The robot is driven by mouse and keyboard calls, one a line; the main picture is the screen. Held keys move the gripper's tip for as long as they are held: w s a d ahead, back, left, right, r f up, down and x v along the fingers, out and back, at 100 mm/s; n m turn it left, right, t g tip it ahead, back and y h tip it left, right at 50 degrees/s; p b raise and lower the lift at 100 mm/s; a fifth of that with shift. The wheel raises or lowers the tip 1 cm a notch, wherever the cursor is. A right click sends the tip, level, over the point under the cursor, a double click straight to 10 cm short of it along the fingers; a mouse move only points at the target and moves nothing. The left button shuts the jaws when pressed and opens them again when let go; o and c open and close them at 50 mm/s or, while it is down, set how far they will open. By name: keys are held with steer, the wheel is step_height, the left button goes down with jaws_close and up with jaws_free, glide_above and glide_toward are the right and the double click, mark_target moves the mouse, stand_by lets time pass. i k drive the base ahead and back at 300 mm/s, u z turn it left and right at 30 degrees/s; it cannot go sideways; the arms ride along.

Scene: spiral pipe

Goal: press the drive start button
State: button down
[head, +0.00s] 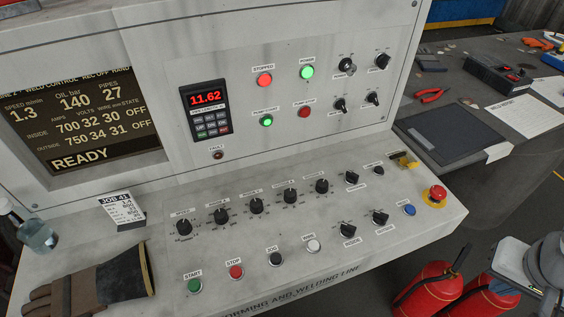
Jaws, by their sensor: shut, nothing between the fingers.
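The green button labelled START (194,286) is at the front left of the sloped desk of the control console (330,265). It stands clear, with nothing touching it. The red STOP button (236,271) is just to its right. A separate lit green button, whose label seems to read PUMP START (266,121), is on the upright panel. A red lamp labelled STOPPED (264,80) is lit. The screen (85,120) reads READY. My gripper's fingers do not show; only grey and white parts, apparently of my arm, show at the lower right.
A brown work glove (90,283) lies left of START, near a job card (122,211) and a bottle (36,233). Knobs line the desk behind the buttons. A red emergency stop (437,193) is at the right end. Red extinguishers (425,288) stand below right.

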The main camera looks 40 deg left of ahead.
mark_target(194, 286)
steer(key=z, duration=0.15)
steer(key=k, duration=1.85)
steer(key=u, duration=0.8)
steer(key=i, duration=0.5)
steer(key=u, duration=0.1)
